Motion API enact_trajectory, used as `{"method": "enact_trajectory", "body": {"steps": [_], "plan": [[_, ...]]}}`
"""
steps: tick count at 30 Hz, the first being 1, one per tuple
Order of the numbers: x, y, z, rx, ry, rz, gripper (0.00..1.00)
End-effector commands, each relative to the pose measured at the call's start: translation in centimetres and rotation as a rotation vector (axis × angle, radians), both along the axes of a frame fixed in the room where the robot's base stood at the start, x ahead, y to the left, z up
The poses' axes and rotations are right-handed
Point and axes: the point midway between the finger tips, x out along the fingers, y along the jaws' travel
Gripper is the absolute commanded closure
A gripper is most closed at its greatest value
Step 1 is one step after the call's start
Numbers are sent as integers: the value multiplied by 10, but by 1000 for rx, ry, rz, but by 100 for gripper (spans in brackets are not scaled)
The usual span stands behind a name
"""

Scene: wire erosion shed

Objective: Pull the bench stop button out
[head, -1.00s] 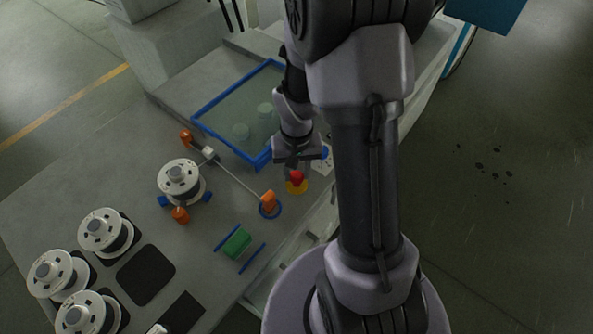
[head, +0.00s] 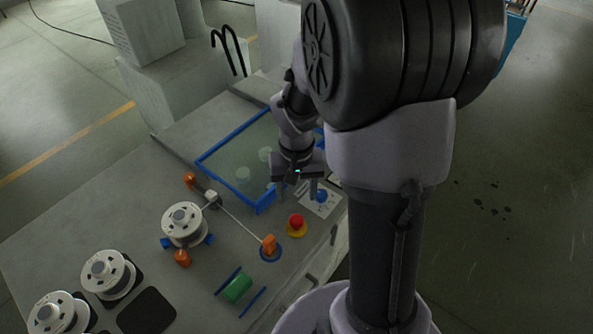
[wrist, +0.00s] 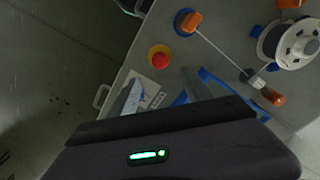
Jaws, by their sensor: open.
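The bench stop button is a red mushroom head (head: 296,221) on a round yellow base, near the bench's right edge. It also shows in the wrist view (wrist: 159,61), apart from the fingers. I cannot tell from its height whether it is in or out. My gripper (head: 297,190) is open and empty, with its fingers pointing down, just behind the button in the head view. It does not touch the button. In the wrist view the fingers (wrist: 164,95) are spread over the label card, and the gripper body hides the lower part of the picture.
A blue knob (head: 321,195) and a white label card lie right of the fingers. An orange wire guide (head: 269,243) and green cylinder (head: 237,289) stand nearby. A blue-rimmed tank (head: 222,149) is behind, and a wire spool (head: 184,222) is left.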

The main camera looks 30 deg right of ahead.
Motion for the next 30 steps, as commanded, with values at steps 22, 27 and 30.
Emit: {"method": "enact_trajectory", "body": {"steps": [22, 27, 30], "plan": [[0, 0, 69, 0, 1, 0, 43], [-8, 24, 70, 2, -80, 7, 43], [-34, 68, 71, 26, -225, 20, 43]]}}
